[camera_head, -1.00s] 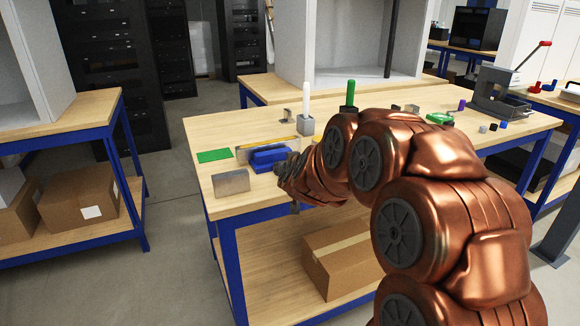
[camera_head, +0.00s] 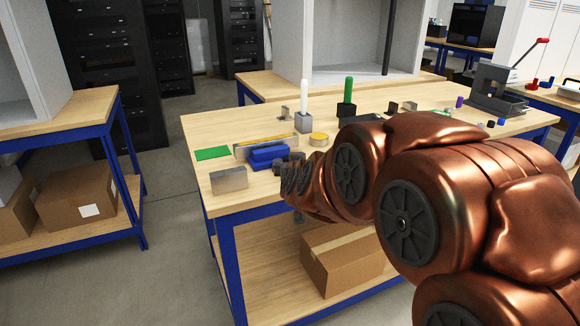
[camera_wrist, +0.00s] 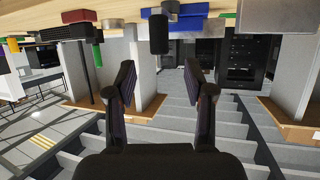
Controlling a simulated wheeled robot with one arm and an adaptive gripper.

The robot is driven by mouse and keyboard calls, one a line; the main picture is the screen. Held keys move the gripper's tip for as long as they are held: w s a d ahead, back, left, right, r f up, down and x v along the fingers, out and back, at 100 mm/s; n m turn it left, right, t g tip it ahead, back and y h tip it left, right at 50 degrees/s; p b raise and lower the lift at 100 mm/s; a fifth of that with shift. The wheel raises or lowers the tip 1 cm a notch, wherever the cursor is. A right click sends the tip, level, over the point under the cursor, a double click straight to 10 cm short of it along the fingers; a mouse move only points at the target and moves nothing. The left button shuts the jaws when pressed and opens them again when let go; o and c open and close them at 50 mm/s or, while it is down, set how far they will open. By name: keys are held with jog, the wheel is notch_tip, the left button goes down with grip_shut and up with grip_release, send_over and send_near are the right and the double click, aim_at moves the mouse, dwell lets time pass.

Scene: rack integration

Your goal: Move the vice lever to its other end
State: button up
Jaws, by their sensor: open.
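The blue vice (camera_head: 268,156) sits near the left front of the wooden table, and its blue body also shows at the top of the wrist view (camera_wrist: 190,24). In the wrist view a dark cylinder (camera_wrist: 158,34), which looks like the vice lever, stands out from the vice towards me. My gripper (camera_wrist: 159,80) is open and empty. The dark cylinder lies in line with the gap between the fingers, beyond their tips and apart from them. In the head view my arm's end is by the vice's right side, and the fingers cannot be made out clearly.
A grey metal block (camera_head: 229,180) stands left of the vice at the table's front edge. A grey press (camera_head: 497,90) with a red-knobbed lever is far right.

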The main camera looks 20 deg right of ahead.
jog(key=shift+v, duration=1.3)
jog(key=s+a+f+n+g+y+p, duration=0.1)
jog(key=s+a+f+g+y+p, duration=0.15)
jog(key=s+a, duration=0.4)
jog(key=s+a+f+n+g+y+p, duration=0.1)
jog(key=s+a+n+g+y+p, duration=0.1)
jog(key=s+a+g+p, duration=0.45)
jog(key=s+d+r+g+p, duration=0.1)
jog(key=s+g, duration=0.4)
jog(key=s, duration=1.8)
jog(key=shift+d+r+g+p, duration=0.2)
jog(key=shift+d+g+p, duration=0.1)
jog(key=shift+d+p, duration=0.3)
